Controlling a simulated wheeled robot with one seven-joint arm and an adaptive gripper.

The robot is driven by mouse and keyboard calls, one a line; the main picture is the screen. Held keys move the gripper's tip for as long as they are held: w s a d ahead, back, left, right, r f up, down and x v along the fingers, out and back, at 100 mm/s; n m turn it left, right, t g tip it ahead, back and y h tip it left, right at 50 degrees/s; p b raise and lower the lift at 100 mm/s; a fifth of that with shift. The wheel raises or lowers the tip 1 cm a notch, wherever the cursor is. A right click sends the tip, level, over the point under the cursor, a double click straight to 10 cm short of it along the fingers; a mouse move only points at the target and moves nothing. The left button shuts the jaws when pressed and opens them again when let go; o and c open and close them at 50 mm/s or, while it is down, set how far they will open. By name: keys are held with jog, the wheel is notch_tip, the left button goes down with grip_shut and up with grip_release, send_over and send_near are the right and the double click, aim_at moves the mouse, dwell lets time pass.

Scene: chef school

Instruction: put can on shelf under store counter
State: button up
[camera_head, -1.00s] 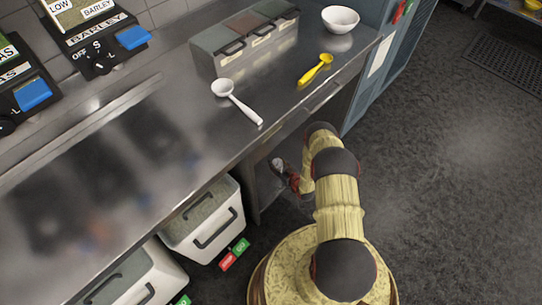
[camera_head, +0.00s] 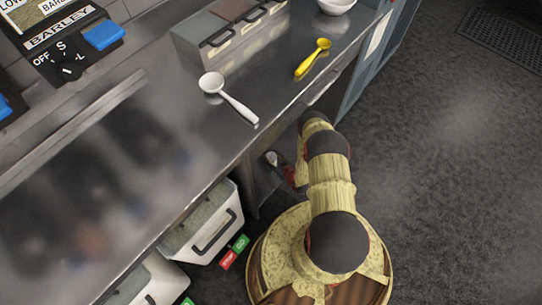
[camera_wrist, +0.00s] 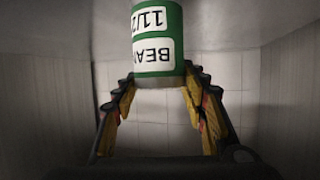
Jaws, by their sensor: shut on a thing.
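The can, green with white labels reading "BEAN" and "11/2" upside down, shows in the wrist view (camera_wrist: 157,40). My gripper (camera_wrist: 158,84) is shut on it, with a finger at each side of its lower end in the picture. In the head view my gripper (camera_head: 285,168) is under the edge of the steel store counter (camera_head: 190,130), largely hidden by the counter and my arm. I cannot make out the can clearly there. The wrist view shows pale side panels and a tiled back wall around the can. The shelf surface cannot be told clearly.
On the counter are a white scoop (camera_head: 228,97), a yellow scoop (camera_head: 313,57), a lidded container row (camera_head: 225,30) and a white bowl (camera_head: 336,5). White bins (camera_head: 205,228) stand under the counter at left. The floor (camera_head: 450,170) at right is clear.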

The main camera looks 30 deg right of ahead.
jog(key=shift+f, duration=0.1)
jog(key=o, duration=1.4)
jog(key=shift+c, duration=0.2)
jog(key=shift+o, duration=0.2)
jog(key=shift+s, duration=0.1)
jog(key=p+v, duration=0.4)
jog(key=v, duration=0.8)
